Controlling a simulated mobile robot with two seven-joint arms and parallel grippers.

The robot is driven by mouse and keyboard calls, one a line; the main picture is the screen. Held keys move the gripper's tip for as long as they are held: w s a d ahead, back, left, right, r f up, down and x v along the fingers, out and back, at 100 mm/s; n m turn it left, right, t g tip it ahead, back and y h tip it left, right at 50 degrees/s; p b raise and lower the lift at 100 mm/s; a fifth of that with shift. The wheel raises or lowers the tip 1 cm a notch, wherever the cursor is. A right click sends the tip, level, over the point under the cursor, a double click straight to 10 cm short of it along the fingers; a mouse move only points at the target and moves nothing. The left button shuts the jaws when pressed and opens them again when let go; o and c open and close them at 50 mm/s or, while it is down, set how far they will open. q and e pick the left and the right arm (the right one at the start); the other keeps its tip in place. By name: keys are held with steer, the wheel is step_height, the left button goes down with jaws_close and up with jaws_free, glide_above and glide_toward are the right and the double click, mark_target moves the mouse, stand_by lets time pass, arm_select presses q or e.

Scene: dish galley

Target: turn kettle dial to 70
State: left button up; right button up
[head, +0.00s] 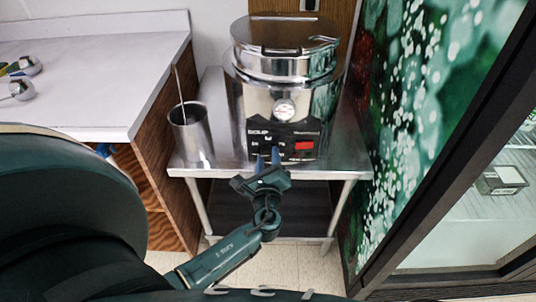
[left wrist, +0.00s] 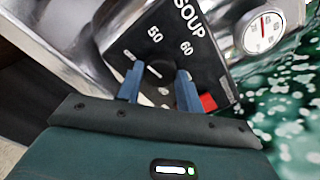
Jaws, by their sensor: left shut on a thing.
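The steel soup kettle (head: 283,68) stands on a small steel table, with a black control panel low on its front. My left gripper (head: 267,156) reaches up to this panel and covers the dial in the head view. In the left wrist view the dark kettle dial (left wrist: 157,74) sits between the two blue fingers of my left gripper (left wrist: 159,84), which is shut on it. The printed numbers 50 and 60 show above the dial; I cannot read a 70 or tell exactly where the dial points. My right gripper is not in view.
A red switch (head: 304,145) is right of the dial, and a round gauge (head: 284,109) is above the panel. A steel cylinder (head: 193,132) with a thin handle stands left of the kettle on the steel table (head: 222,167). A white counter (head: 95,75) is at left.

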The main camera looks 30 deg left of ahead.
arm_select(q)
steer(key=m+p, duration=0.2)
steer(key=m, duration=0.1)
steer(key=shift+a+r+m, duration=0.1)
steer(key=shift+r+m, duration=0.2)
steer(key=shift+m+p, duration=0.7)
steer(key=shift+m, duration=0.4)
steer(key=shift+f+m+p, duration=0.1)
steer(key=shift+m+p, duration=0.35)
steer(key=shift+m, duration=0.35)
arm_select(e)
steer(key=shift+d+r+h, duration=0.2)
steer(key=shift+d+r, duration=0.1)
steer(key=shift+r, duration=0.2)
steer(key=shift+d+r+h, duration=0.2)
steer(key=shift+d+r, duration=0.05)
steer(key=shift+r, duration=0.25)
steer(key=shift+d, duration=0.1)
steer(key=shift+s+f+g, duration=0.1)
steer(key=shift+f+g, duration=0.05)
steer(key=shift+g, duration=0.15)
arm_select(q)
steer(key=o, duration=1)
steer(key=shift+f, duration=0.15)
